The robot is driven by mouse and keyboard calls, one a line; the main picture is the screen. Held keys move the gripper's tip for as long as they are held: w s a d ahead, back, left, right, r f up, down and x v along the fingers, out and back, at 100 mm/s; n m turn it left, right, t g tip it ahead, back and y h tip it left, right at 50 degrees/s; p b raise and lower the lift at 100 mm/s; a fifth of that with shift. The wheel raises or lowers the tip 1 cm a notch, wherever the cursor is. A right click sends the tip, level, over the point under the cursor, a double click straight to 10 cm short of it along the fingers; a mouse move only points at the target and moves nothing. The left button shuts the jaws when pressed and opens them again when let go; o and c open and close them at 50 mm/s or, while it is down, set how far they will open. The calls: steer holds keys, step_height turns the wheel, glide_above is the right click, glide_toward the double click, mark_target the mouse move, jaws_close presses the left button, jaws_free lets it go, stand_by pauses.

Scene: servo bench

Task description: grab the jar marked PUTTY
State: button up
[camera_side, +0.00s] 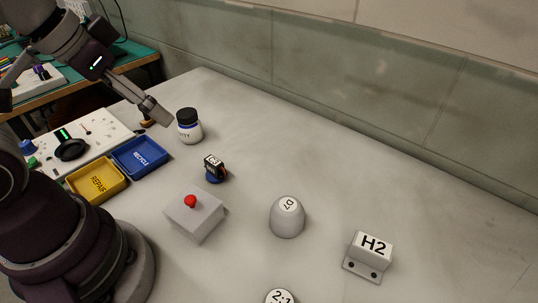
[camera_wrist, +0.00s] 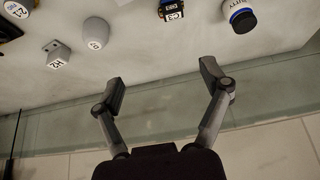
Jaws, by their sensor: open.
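The PUTTY jar (camera_side: 190,132) is white with a dark lid and a blue band, and stands upright on the bench in the side view. Only part of its lettering shows there. In the wrist view the jar (camera_wrist: 240,15) is at the top right, beyond the right fingertip, partly cut by the frame edge. My gripper (camera_side: 158,112) is just left of the jar in the side view, with a finger close to its lid; I cannot tell the exact gap. In the wrist view my gripper (camera_wrist: 163,81) has its fingers wide apart with nothing between them.
A small servo (camera_side: 214,168), a grey box with a red button (camera_side: 195,215), a D7 dome (camera_side: 287,219) and an H2 block (camera_side: 369,255) stand nearby. Blue RECYCLE (camera_side: 140,157) and yellow REPAIR trays (camera_side: 97,181) lie left. A wall runs behind; the bench's right is clear.

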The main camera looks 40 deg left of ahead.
steer(key=n+t+y, duration=0.1)
steer(key=n+y, duration=1)
steer(key=n, duration=0.1)
glide_above(188, 122)
step_height(188, 122, down, 10)
steer(key=f, duration=0.6)
steer(key=shift+s+d+f, duration=0.15)
steer(key=shift+d+f, duration=0.05)
steer(key=shift+f, duration=0.2)
steer(key=shift+w+a+f+y, duration=0.15)
steer(key=shift+w+a+f, duration=0.1)
steer(key=shift+w+a, duration=0.25)
steer(key=shift+w+a+f+y, duration=0.15)
steer(key=shift+w+a+f, duration=0.1)
steer(key=shift+a, duration=0.45)
steer(key=c, duration=1.3)
